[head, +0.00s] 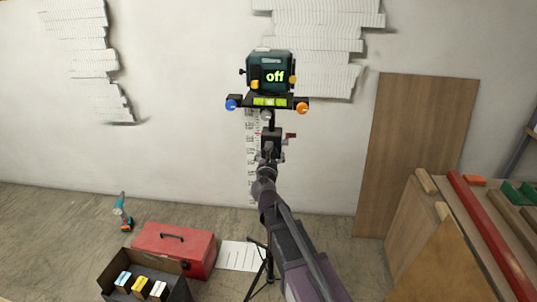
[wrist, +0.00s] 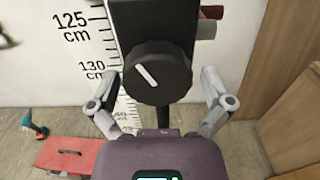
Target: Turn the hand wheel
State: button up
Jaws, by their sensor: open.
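The hand wheel (wrist: 158,88) is a round black ribbed knob with a white line on its face, tilted from upper left to lower right. It sits on a dark upright block (wrist: 182,20) in the wrist view. My gripper (wrist: 160,74) is open, with one grey finger on each side of the wheel. Gaps show between the fingers and the wheel's rim; depth is hard to judge. In the head view my gripper (head: 268,162) is in front of the tripod column, and the wheel cannot be made out clearly.
A dark green device (head: 270,72) reading "off" tops the tripod, above a level bar (head: 268,101) with blue and orange knobs. A measuring scale (wrist: 82,30) is on the wall behind. A red toolbox (head: 174,247) and open box (head: 118,270) lie on the floor. A wooden board (head: 412,150) leans right.

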jog(key=shift+a, duration=0.15)
jog(key=c, duration=0.9)
jog(key=shift+s+a, duration=0.15)
jog(key=shift+a, duration=0.2)
jog(key=shift+c, duration=0.3)
jog(key=shift+d, duration=0.35)
jog(key=shift+m, duration=0.3)
